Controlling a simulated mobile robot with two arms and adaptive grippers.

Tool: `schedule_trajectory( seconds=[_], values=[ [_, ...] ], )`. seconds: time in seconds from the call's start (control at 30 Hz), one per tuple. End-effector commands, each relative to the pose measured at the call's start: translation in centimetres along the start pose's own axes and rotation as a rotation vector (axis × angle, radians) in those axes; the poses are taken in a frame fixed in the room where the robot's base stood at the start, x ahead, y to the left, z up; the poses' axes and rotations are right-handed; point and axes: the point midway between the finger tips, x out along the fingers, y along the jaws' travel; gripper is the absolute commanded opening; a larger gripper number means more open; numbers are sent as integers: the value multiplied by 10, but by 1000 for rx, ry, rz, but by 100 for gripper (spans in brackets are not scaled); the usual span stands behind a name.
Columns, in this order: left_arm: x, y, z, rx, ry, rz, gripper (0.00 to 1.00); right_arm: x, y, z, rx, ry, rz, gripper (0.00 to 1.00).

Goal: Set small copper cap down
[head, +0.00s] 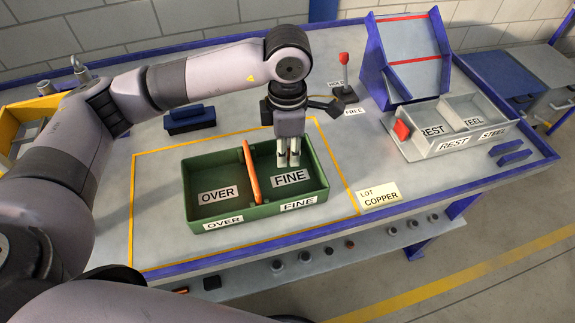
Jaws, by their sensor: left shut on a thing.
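The green box (243,226) stands inside the yellow outline on the table. An orange divider (251,172) splits it into a left OVER compartment (218,194) and a right FINE compartment (290,178). My left gripper (288,162) points down over the FINE compartment, its fingertips close together and low within the box's outline. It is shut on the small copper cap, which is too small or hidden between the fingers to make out. Whether the cap touches the floor cannot be told. My right gripper is out of view.
A grey tray (447,155) labelled REST and STEEL stands right, below a blue-sided chute (408,62). A red-knobbed lever (344,72) stands behind the gripper. A LOT COPPER card (380,196) lies right of the box. A dark blue block (190,119) sits behind it.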

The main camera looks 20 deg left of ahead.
Motion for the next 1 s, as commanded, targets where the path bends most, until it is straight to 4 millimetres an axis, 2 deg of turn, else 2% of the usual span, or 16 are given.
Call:
schedule_trajectory(
  seconds=[0.1,0.3,0.6,0.97,1.0],
  values=[
    [21,-1,0,0,1,-2,0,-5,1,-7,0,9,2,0],
    [35,0,0,-1,-1,-1,0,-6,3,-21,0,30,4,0],
    [73,0,0,-1,1,0,0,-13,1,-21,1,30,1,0],
    [79,0,0,0,-1,1,0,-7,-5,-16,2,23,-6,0],
    [78,0,0,0,-1,1,22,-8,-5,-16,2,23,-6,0]
  ],
)
